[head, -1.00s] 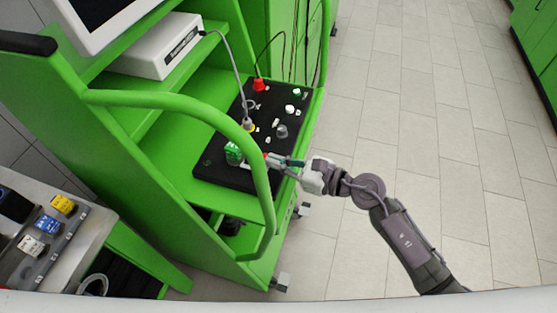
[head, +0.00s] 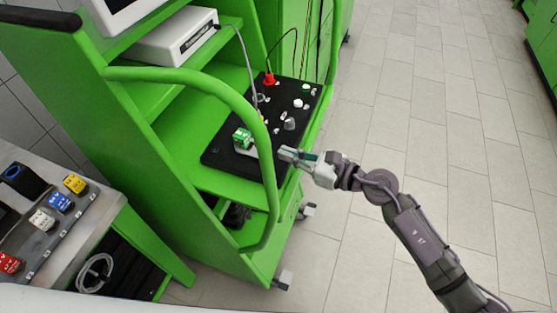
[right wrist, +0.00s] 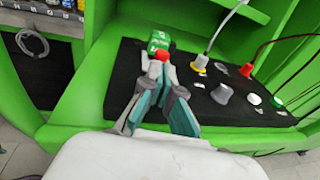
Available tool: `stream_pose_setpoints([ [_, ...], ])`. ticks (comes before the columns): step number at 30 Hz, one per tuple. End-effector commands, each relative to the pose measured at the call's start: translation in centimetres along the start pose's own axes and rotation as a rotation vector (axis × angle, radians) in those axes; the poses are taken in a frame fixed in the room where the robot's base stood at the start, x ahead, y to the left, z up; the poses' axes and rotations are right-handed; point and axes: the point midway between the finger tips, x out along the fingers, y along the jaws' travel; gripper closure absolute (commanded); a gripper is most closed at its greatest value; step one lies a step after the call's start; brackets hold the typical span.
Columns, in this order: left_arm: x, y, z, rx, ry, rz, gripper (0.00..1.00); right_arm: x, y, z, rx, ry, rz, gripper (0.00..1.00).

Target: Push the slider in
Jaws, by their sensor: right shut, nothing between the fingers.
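A green block (head: 242,138) with white markings stands on the black panel (head: 222,160) of the green cart. In the right wrist view the green block (right wrist: 160,39) has a small red knob (right wrist: 162,55) on its near side, probably the slider's end. In the head view the handrail seems to hide this knob. My right gripper (head: 284,153) is shut and empty, just right of the handrail and apart from the block. In the right wrist view its fingertips (right wrist: 160,72) point at the red knob; I cannot tell whether they touch it. My left gripper is not in view.
The green handrail (head: 262,125) curves between my right gripper and the block. A red plug (head: 269,79), a grey knob (head: 289,124) and a green button (head: 305,87) sit on the panel. A side table (head: 80,225) with coloured blocks stands left. Floor at right is clear.

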Motion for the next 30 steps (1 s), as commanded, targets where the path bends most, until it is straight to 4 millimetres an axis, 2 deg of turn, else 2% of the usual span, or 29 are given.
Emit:
stream_pose_setpoints([
  [3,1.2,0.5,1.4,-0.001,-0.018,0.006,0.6,-2.6,0.1,-0.6,-0.002,0.005,0.001,1.0],
  [7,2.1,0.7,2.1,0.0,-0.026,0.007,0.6,-5.1,0.1,-0.6,-0.002,0.006,0.001,1.0],
  [13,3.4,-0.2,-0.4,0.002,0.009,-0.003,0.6,-8.0,0.1,-0.4,0.0,0.004,0.001,1.0],
  [17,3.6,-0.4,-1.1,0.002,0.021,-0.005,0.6,-8.9,0.1,-0.2,0.0,0.004,0.002,1.0],
  [24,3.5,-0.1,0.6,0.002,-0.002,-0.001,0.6,-9.0,0.1,0.0,0.001,0.002,0.002,1.0],
  [30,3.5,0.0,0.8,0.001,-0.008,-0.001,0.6,-9.0,0.1,0.0,0.001,0.002,0.002,1.0],
])
